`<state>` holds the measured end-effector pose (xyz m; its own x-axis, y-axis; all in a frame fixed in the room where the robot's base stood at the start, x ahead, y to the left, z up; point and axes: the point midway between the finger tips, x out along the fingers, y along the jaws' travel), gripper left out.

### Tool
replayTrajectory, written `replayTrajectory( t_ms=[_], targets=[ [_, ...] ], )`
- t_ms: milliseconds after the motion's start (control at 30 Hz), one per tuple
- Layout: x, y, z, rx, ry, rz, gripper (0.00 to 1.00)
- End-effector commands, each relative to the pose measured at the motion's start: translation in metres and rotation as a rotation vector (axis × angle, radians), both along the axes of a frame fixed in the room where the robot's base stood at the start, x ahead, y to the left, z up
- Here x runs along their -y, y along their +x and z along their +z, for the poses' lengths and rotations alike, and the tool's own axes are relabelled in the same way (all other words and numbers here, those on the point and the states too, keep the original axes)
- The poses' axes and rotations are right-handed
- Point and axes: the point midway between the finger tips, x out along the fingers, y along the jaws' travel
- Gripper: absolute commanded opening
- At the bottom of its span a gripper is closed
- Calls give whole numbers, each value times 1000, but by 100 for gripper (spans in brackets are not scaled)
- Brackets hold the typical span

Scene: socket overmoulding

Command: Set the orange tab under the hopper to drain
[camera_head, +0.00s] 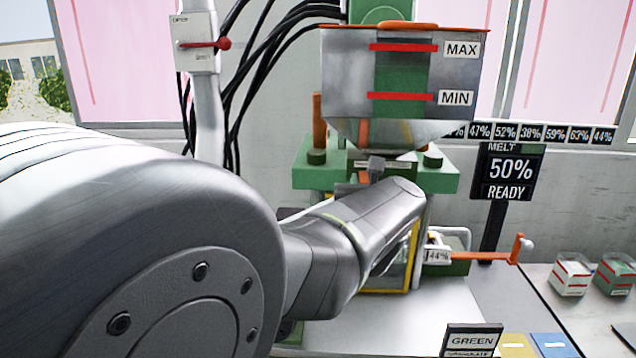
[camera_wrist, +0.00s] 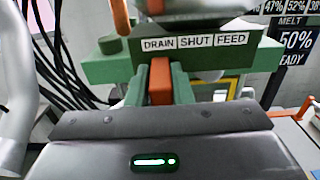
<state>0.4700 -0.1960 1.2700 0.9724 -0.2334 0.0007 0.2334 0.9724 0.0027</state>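The steel hopper (camera_head: 345,85) with red MAX and MIN marks stands over a green press frame. Below it is a dark plate lettered DRAIN, SHUT, FEED (camera_wrist: 230,52). The orange tab (camera_wrist: 160,88) shows beneath the plate, in line with the word DRAIN in the wrist view. It also shows in the head view (camera_head: 364,177), partly hidden. My gripper (camera_wrist: 161,82) has one finger on each side of the tab, with no gap visible between fingers and tab. My gripper also shows in the head view (camera_head: 362,178), under the hopper.
Green blocks with knobs flank the plate. A melt display (camera_head: 510,170) reads 50% READY at the right. An orange-handled lever (camera_head: 490,257) sticks out lower right. Black cables hang at the left.

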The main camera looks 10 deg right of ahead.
Motion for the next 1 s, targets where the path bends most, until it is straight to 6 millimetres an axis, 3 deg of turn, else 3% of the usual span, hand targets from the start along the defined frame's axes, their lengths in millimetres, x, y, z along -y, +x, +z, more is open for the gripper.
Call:
replayTrajectory(
  t_ms=[33,100,467,667,1000],
  targets=[
    [-1,0,0,0,1,2,30],
    [-1,0,0,0,0,2,40],
    [-1,-4,0,0,0,0,40],
    [-6,-28,1,1,-3,-2,40],
    [-20,-86,1,1,-3,-4,40]
  ],
)
